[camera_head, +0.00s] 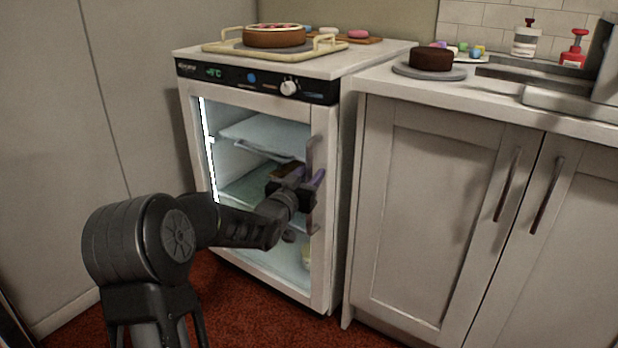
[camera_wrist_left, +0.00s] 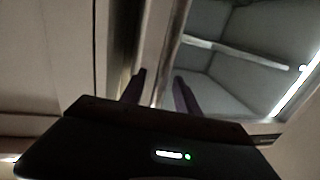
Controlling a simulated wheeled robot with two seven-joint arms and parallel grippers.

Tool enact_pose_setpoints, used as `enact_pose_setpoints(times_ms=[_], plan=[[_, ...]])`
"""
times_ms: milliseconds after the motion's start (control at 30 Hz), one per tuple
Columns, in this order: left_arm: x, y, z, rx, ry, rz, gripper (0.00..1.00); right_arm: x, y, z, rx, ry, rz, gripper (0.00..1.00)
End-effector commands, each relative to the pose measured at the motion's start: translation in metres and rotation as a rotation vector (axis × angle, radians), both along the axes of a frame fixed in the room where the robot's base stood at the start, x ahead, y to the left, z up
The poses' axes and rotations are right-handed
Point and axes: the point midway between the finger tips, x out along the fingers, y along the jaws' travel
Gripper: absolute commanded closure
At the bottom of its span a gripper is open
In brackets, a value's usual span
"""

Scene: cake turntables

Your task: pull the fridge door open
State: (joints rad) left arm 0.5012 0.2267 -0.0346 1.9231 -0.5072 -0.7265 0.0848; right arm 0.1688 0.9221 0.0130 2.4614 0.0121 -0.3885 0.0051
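The small white fridge (camera_head: 333,130) has a glass door (camera_head: 321,262) that looks closed, with lit shelves showing behind the glass. Its upright grey handle (camera_head: 311,153) is on the right side of the door. My left gripper (camera_head: 308,177) is at about the middle of the handle, its purple-grey fingers apart. In the left wrist view, the left gripper (camera_wrist_left: 158,85) has one finger on each side of the handle bar (camera_wrist_left: 174,45), with gaps visible, so it looks open around it. My gripper and forearm hide part of the door. My right gripper is not in view.
A cake (camera_head: 274,36) on a tray (camera_head: 217,47) sits on the fridge top. A white cabinet (camera_head: 430,190) stands close on the fridge's right, with a dark cake (camera_head: 431,58) on its counter. A tall pale panel (camera_head: 130,100) is on the left. Red floor (camera_head: 240,310) lies in front.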

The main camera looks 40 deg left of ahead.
Motion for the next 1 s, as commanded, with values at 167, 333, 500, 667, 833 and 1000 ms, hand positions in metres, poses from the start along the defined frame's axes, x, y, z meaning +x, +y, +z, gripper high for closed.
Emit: enact_pose_setpoints(times_ms=[167,333,500,667,833,1000], plan=[[0.0005,0.0001,0.0004,0.000,0.000,0.000,0.62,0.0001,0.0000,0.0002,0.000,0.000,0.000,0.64],[0.0003,0.0002,0.0003,0.000,0.000,0.000,0.71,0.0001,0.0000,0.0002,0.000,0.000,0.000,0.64],[0.0002,0.0002,0.0002,0.000,0.000,0.000,0.85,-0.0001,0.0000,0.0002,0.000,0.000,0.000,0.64],[0.0001,0.0002,0.0002,0.000,0.001,0.000,0.98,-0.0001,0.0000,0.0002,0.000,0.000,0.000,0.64],[0.0001,0.0002,0.0001,0.000,0.001,0.000,1.00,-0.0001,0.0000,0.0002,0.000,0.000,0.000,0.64],[0.0001,0.0002,0.0001,0.000,0.001,0.000,1.00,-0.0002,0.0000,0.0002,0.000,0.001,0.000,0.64]])
